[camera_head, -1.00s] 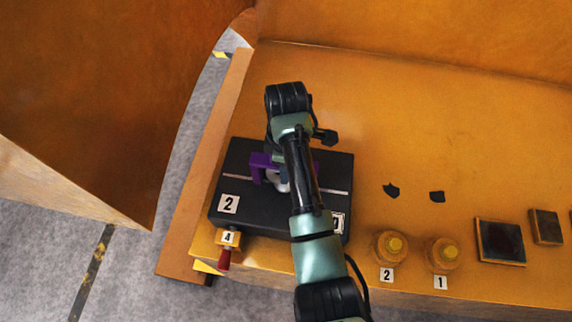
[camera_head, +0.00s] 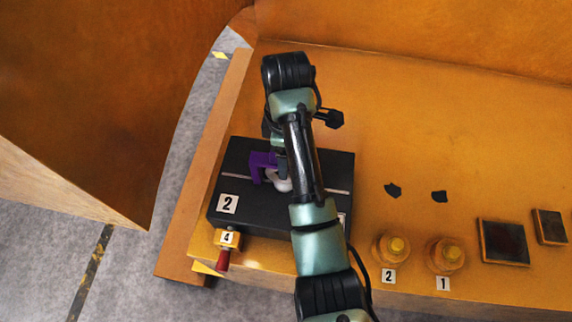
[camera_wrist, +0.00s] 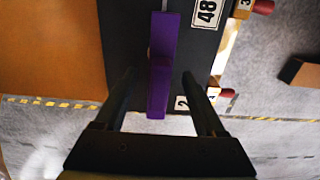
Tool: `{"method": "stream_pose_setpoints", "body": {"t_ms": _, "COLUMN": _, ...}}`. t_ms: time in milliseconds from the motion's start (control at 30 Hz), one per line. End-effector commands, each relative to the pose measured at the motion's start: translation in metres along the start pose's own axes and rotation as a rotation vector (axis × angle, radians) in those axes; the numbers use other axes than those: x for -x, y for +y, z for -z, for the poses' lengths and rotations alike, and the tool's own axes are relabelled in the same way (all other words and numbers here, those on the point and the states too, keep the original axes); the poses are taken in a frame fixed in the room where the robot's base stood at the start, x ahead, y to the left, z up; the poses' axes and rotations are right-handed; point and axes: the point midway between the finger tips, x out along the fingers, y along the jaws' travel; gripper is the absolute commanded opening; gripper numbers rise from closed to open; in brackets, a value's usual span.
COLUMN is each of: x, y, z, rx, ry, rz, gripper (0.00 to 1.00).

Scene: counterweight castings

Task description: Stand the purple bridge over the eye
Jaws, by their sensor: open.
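The purple bridge (camera_head: 262,162) stands on the black block (camera_head: 232,178) in the head view, at the pale eye (camera_head: 281,184). My arm hides the bridge's right part and much of the eye, so I cannot tell whether the bridge is fully clear of the eye's sides. In the wrist view the bridge (camera_wrist: 161,70) runs up the middle, seen from above. My gripper (camera_wrist: 158,75) is open, with one finger on each side of the bridge and a visible gap on both sides.
The black block carries a label 2 and has a red-handled part (camera_head: 224,257) labelled 4 at its front. Two round yellow-topped pieces (camera_head: 396,246) stand to the right, with dark square plates (camera_head: 502,242) beyond. The orange surface (camera_head: 420,120) behind is mostly clear.

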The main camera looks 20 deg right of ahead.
Motion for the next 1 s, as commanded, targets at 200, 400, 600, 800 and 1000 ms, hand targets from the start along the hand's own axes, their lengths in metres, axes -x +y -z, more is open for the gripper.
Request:
{"method": "stream_pose_setpoints", "body": {"t_ms": 200, "x": 0.047, "y": 0.0, "z": -0.001, "rx": -0.001, "ry": -0.001, "rz": 0.001, "gripper": 0.72}}
{"method": "stream_pose_setpoints", "body": {"t_ms": 400, "x": 0.069, "y": 0.0, "z": 0.0, "rx": 0.0, "ry": 0.0, "rz": 0.0, "gripper": 0.72}}
{"method": "stream_pose_setpoints", "body": {"t_ms": 600, "x": 0.079, "y": 0.0, "z": 0.0, "rx": -0.001, "ry": 0.0, "rz": 0.0, "gripper": 0.72}}
{"method": "stream_pose_setpoints", "body": {"t_ms": 800, "x": 0.08, "y": 0.0, "z": 0.0, "rx": -0.001, "ry": 0.0, "rz": -0.001, "gripper": 0.72}}
{"method": "stream_pose_setpoints", "body": {"t_ms": 1000, "x": 0.079, "y": 0.0, "z": 0.0, "rx": 0.0, "ry": 0.0, "rz": -0.001, "gripper": 0.72}}
